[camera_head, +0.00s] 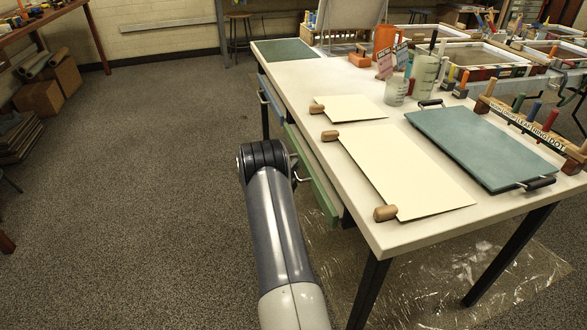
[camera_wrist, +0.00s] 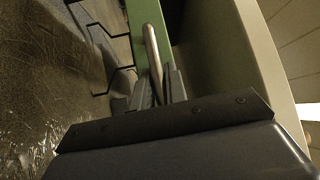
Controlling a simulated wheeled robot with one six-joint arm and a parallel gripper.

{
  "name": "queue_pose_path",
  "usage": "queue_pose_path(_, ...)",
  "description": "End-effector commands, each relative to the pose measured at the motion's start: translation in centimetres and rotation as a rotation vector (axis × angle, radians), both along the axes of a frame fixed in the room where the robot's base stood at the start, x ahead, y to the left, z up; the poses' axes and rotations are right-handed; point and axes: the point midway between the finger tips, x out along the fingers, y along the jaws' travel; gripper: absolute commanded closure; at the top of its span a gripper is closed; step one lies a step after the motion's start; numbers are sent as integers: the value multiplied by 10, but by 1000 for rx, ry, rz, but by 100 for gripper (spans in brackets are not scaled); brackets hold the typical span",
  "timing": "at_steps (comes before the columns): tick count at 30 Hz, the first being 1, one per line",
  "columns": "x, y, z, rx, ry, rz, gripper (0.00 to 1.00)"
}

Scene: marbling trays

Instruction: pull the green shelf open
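The green shelf (camera_head: 312,178) sits under the left long side of the white-topped table, its front facing the open floor. Its green front also shows at the top of the wrist view (camera_wrist: 146,14). A dark gap shows behind that front; how far out the shelf stands is hard to tell. The metal handle (camera_wrist: 152,48) runs down between the fingers of my gripper (camera_wrist: 160,88), which look closed on it. In the head view my arm mostly hides the gripper; only part of the handle (camera_head: 297,177) shows beside it.
A blue shelf (camera_head: 271,101) lies farther back on the same side. The table (camera_head: 392,238) carries cream sheets (camera_head: 400,170) with wooden rollers, a teal board (camera_head: 480,145) and jars. Floor left of the table is clear. A clear plastic sheet (camera_head: 450,285) lies beneath it.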

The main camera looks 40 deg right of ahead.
Motion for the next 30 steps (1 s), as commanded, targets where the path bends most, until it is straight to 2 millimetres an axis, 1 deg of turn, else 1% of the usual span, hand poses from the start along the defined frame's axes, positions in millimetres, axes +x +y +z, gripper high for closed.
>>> queue_pose_path(1, 0, 0, 0, 0, 0, 0, 91)
queue_pose_path(4, 0, 0, 0, 0, 0, 0, 99)
queue_pose_path(5, 0, 0, 0, 0, 0, 0, 100)
queue_pose_path(20, 1, 3, -1, 1, 0, 1, 100)
queue_pose_path(23, 4, 9, -1, 2, 0, 1, 100)
queue_pose_path(26, 11, 20, -1, 2, 0, 3, 100)
queue_pose_path(29, 21, 37, -1, 2, 0, 4, 100)
queue_pose_path(30, 26, 45, -1, 2, 0, 5, 100)
